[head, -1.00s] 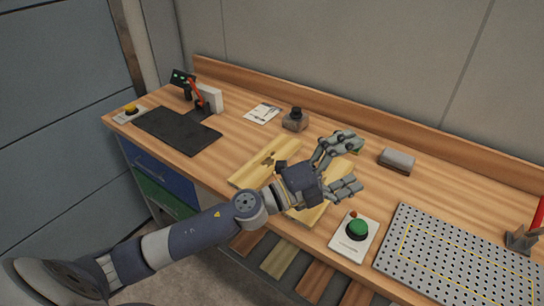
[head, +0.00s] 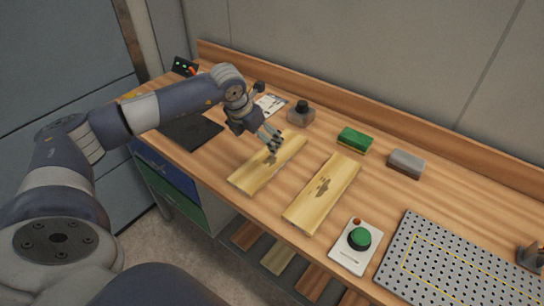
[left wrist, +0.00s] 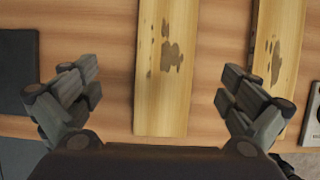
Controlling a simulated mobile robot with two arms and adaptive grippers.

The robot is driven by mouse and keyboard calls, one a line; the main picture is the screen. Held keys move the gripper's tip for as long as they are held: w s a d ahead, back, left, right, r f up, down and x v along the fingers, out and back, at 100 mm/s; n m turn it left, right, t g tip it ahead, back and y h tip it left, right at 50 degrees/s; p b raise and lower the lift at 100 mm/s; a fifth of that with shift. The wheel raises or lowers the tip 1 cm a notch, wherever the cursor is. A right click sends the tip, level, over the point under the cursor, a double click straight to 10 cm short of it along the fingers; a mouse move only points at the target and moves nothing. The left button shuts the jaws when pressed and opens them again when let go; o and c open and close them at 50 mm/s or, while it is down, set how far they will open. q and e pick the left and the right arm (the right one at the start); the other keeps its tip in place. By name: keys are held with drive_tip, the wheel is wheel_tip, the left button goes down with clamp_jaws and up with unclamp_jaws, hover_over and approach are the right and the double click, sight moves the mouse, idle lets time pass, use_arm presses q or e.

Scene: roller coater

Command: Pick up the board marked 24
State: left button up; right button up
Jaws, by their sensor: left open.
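Two pale yellow wooden boards with dark stains lie side by side on the bench: a left board (head: 255,172) and a right board (head: 312,205). I cannot read a number on either, so I cannot tell which is marked 24. My left gripper (head: 270,140) is open and empty above the far end of the left board, hiding part of it. In the left wrist view its fingers (left wrist: 160,95) are spread on either side of the left board (left wrist: 160,105), apart from it. The right board (left wrist: 270,62) shows there beyond the right finger. My right gripper is not in view.
A green sponge (head: 354,140) and a grey block (head: 406,162) lie behind the right board. A green button box (head: 348,258) and a perforated plate (head: 465,265) are to the right. A black mat (head: 188,132) and a black-knobbed device (head: 300,116) are near the left board.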

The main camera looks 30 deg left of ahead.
use_arm(q)
drive_tip(key=p, duration=0.1)
hover_over(270, 158)
drive_tip(key=s+a, duration=0.1)
drive_tip(key=s, duration=0.1)
wheel_tip(270, 158, down, 4)
drive_tip(key=shift+s+f, duration=0.1)
drive_tip(key=shift+s, duration=0.05)
drive_tip(key=x, duration=0.1)
drive_tip(key=p+x, duration=0.1)
drive_tip(key=x, duration=0.1)
drive_tip(key=p+x, duration=0.1)
drive_tip(key=shift+s+d+f, duration=0.1)
drive_tip(key=shift+d+f, duration=0.15)
drive_tip(key=shift+d, duration=0.1)
drive_tip(key=shift+w+f, duration=0.2)
drive_tip(key=shift+f, duration=0.2)
drive_tip(key=c, duration=1.2)
